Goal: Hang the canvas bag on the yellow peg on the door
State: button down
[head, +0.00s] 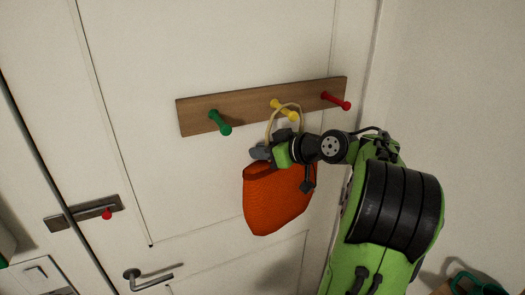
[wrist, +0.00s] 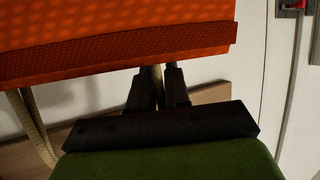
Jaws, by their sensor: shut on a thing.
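The canvas bag (head: 278,200) is orange and hangs mouth up in front of the door, with a pale strap handle (head: 268,128). My gripper (head: 262,152) is shut on a strap at the bag's upper left. In the wrist view, the fingers (wrist: 158,88) pinch a pale strap just beside the orange bag (wrist: 110,45). The yellow peg (head: 283,108) is the middle one on a wooden board. The strap loop rises above my gripper and crosses the yellow peg in the picture. I cannot tell whether it is around the peg or in front of it.
The wooden board (head: 245,104) on the white door (head: 190,50) also bears a green peg (head: 220,123) at left and a red peg (head: 337,101) at right. A door handle (head: 150,276) and a red-knobbed plate (head: 70,215) sit lower left. A wall stands at right.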

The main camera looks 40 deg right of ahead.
jog(key=c, duration=1)
grip_release()
jog(key=shift+s, duration=0.1)
jog(key=p+v, duration=0.1)
jog(key=v, duration=1.4)
jog(key=shift+s, duration=0.4)
jog(key=shift+w, duration=0.2)
